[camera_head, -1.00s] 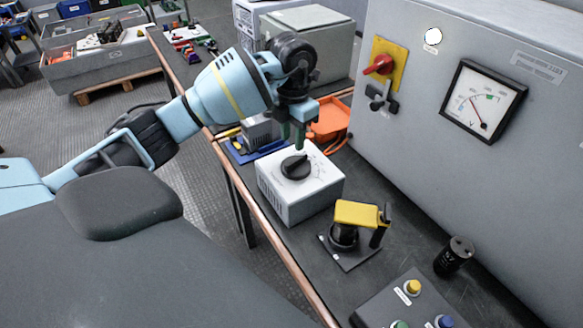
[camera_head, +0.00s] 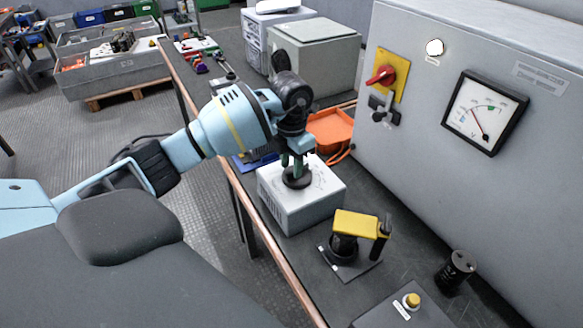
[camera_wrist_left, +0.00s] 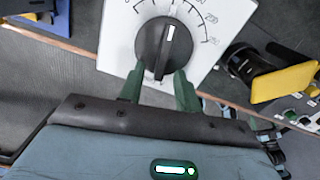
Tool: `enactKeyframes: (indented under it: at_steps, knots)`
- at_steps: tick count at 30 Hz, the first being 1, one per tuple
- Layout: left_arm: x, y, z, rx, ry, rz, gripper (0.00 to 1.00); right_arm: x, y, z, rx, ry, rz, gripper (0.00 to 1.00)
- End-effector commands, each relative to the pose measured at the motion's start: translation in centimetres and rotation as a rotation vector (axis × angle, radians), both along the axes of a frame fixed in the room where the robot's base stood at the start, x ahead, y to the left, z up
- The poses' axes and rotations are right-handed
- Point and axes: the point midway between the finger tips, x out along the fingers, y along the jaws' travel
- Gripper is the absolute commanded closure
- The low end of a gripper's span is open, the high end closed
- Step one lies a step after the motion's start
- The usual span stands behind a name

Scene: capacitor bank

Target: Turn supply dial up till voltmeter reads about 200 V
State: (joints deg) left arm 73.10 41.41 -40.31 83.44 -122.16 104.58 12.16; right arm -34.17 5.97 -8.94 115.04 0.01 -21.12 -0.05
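The white supply box (camera_head: 317,205) stands on the bench, with a round black dial (camera_head: 297,180) on its top. In the left wrist view the dial (camera_wrist_left: 152,45) has a raised ridge, and its white mark points up the picture, slightly right, at a numbered arc. My left gripper (camera_head: 296,165) is down at the dial. Its green fingers (camera_wrist_left: 160,75) stand apart, one on each side of the ridge's near end, with gaps seeming to show. The voltmeter (camera_head: 485,112) on the grey cabinet has its needle leaning up and left; its numbers are too small to read. My right gripper is out of view.
A black device with a yellow top (camera_head: 356,224) stands close in front of the supply box. A black cylinder (camera_head: 456,270) and a button box (camera_head: 405,310) are nearer. An orange tray (camera_head: 330,130) lies behind. The cabinet (camera_head: 400,170), with a red switch (camera_head: 382,75), borders the bench.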

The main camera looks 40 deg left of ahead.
Motion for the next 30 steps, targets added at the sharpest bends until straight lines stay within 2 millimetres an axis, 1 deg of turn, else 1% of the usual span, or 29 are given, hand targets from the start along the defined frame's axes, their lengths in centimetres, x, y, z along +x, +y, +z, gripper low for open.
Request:
enactKeyframes:
  at_steps: [1, 6, 14, 17, 22, 27, 30]
  knots:
    - [0.0, 0.0, -0.6, -0.001, 0.001, 0.000, 0.66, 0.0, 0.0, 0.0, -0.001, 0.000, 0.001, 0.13]
    - [0.0, -0.1, -1.6, -0.001, 0.000, 0.000, 0.66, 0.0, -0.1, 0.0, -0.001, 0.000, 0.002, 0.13]
    - [0.0, 0.0, -1.7, -0.001, -0.001, 0.000, 0.66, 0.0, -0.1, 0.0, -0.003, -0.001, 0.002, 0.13]
    - [0.0, 0.0, -1.7, 0.000, -0.001, 0.000, 0.77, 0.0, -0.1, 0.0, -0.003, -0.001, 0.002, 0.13]
    - [0.0, 0.0, -1.7, 0.000, -0.001, 0.000, 0.99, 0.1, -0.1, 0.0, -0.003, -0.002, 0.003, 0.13]
    - [0.0, 0.0, -1.7, 0.000, -0.001, -0.005, 1.00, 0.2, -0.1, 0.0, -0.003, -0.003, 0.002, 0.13]
    - [0.1, 0.2, -1.6, 0.002, -0.002, -0.051, 1.00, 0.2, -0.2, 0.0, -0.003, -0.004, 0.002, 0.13]
